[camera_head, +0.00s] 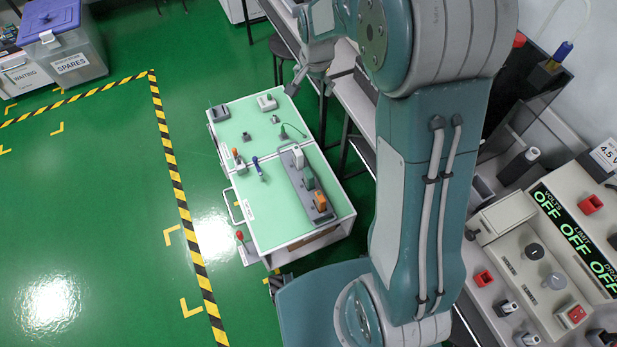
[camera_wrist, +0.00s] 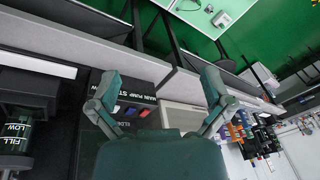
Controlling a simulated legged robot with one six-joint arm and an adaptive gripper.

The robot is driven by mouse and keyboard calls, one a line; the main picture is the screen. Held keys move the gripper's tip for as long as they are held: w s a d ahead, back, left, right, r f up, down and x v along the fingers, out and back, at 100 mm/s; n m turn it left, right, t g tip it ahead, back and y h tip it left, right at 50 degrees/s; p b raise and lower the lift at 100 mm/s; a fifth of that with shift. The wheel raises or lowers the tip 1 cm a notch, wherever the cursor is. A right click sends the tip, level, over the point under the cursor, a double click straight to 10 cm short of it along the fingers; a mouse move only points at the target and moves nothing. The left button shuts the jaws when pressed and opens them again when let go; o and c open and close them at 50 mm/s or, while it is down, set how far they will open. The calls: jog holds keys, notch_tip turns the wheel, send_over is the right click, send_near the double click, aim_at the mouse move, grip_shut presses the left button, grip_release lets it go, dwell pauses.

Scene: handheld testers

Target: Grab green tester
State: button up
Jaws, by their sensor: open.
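The green tester (camera_head: 308,178) stands in a long grey rack (camera_head: 287,160) on the cart's pale green top. It sits between a white tester (camera_head: 298,156) and an orange tester (camera_head: 320,201). My gripper (camera_head: 309,88) is open and empty, beyond the cart's far right corner and well apart from the rack. In the wrist view, my open gripper (camera_wrist: 160,76) has its two fingers spread wide with nothing between them. The green tester does not show in the wrist view.
The cart (camera_head: 266,226) also carries a blue-handled tool (camera_head: 257,166), a white device (camera_head: 267,102) and small grey parts. A bench with equipment runs along the right. A storage bin (camera_head: 66,55) stands at the upper left. Green floor left of the cart is clear.

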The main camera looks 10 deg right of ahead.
jog(key=w+f+m+g, duration=0.1)
jog(key=w+f+m, duration=0.15)
jog(key=f, duration=0.65)
jog(key=w+f+m, duration=0.1)
jog(key=w+f, duration=0.3)
jog(key=f, duration=0.6)
jog(key=m+g, duration=0.2)
jog(key=m, duration=0.2)
send_over(309, 172)
notch_tip(309, 172, down, 24)
jog(key=shift+d+f, duration=0.15)
jog(key=shift+a+f, duration=0.15)
jog(key=shift+f, duration=1.3)
jog(key=shift+a+f, duration=0.1)
jog(key=shift+f, duration=1.35)
jog(key=shift+c, duration=0.3)
jog(key=c, duration=1.1)
